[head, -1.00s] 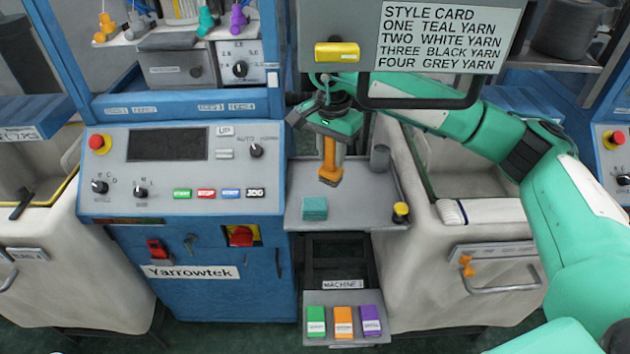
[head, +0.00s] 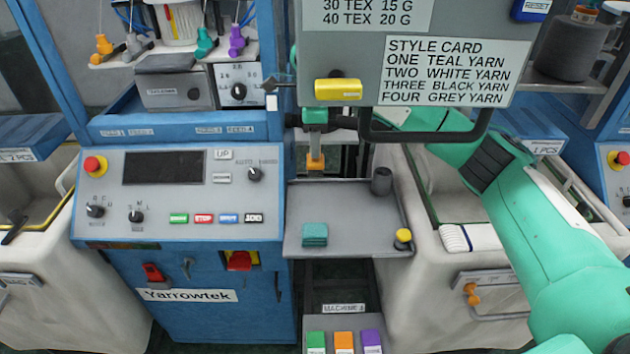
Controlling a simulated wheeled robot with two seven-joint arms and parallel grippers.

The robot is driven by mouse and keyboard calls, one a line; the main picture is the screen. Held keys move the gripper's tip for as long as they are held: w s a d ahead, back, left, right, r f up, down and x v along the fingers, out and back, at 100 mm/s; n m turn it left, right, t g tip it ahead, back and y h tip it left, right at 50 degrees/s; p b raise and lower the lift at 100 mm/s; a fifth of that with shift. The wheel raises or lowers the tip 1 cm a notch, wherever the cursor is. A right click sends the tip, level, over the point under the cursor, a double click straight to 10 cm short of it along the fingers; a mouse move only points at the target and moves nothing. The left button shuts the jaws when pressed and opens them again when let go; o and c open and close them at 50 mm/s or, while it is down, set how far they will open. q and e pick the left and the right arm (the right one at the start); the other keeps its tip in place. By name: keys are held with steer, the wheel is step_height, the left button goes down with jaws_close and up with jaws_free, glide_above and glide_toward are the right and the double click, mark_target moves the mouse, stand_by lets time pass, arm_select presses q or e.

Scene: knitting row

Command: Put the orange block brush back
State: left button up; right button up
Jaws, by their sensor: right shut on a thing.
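The orange block brush (head: 316,161) hangs below my right gripper (head: 315,138), which is shut on it. The brush is upright, with its lower end above and behind the back edge of the grey shelf (head: 345,208). The hanging panel hides part of my right wrist and the upper part of the grip. My left gripper is not in view.
The panel with a black handle (head: 420,135) hangs close above. A tray of coloured blocks (head: 343,342) is below. The shelf's middle is clear.

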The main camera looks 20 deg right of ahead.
mark_target(315, 170)
step_height(315, 170, down, 7)
steer(key=shift+p, duration=0.65)
steer(key=shift+f, duration=0.55)
step_height(315, 170, down, 4)
steer(key=shift+r+p, duration=0.1)
steer(key=shift+p, duration=0.5)
steer(key=o, duration=1)
